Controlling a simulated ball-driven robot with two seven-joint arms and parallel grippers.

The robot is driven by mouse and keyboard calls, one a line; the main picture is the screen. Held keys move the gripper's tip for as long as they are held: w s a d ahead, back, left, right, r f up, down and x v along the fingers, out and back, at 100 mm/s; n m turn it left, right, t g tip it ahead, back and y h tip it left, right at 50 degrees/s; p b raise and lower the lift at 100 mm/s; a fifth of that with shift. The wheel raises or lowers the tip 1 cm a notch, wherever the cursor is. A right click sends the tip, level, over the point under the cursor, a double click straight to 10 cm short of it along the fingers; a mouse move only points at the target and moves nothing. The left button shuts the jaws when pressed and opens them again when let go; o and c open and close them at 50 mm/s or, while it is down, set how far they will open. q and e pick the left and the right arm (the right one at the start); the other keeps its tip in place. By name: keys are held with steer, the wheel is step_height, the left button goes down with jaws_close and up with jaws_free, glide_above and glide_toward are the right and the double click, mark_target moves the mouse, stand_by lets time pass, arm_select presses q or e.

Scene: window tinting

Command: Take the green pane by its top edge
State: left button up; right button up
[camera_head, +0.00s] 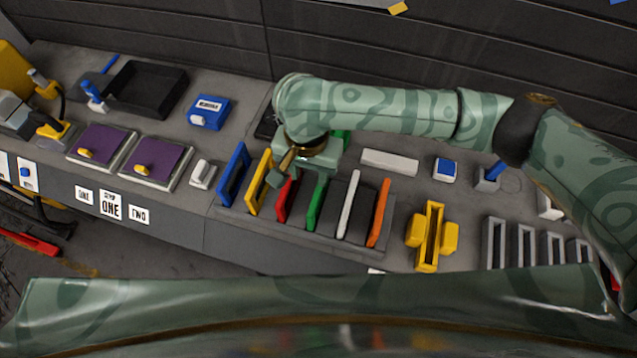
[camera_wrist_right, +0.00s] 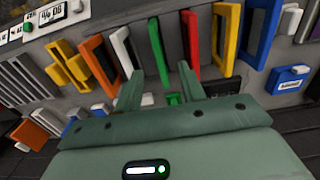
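The green pane (camera_head: 317,203) stands upright in a grey rack (camera_head: 258,222), between the red pane (camera_head: 286,200) and the white pane (camera_head: 348,205). My right gripper (camera_head: 300,172) is above the rack near the red and green panes, partly covering their upper ends. In the right wrist view its two fingers are apart with nothing held between them. There the green pane (camera_wrist_right: 158,50) shows between and beyond the fingertips; whether they touch it I cannot tell. My left gripper is not in view.
Blue (camera_head: 233,175), yellow (camera_head: 261,182) and orange (camera_head: 379,213) panes share the rack. A yellow holder (camera_head: 430,238) stands right of it, with grey slotted frames (camera_head: 525,245) farther right. Purple plates (camera_head: 160,163) and a black tray (camera_head: 147,90) lie to the left.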

mark_target(315, 201)
step_height(315, 201, down, 10)
steer(key=b, duration=0.3)
steer(key=shift+s+r, duration=0.1)
steer(key=shift+s, duration=0.05)
steer(key=f, duration=0.1)
steer(key=f+b, duration=0.1)
steer(key=f, duration=0.1)
steer(key=d+f, duration=0.1)
steer(key=shift+w+f+b, duration=0.25)
steer(key=shift+f+b, duration=0.1)
steer(key=shift+b, duration=0.05)
steer(key=shift+r, duration=0.1)
jaws_close()
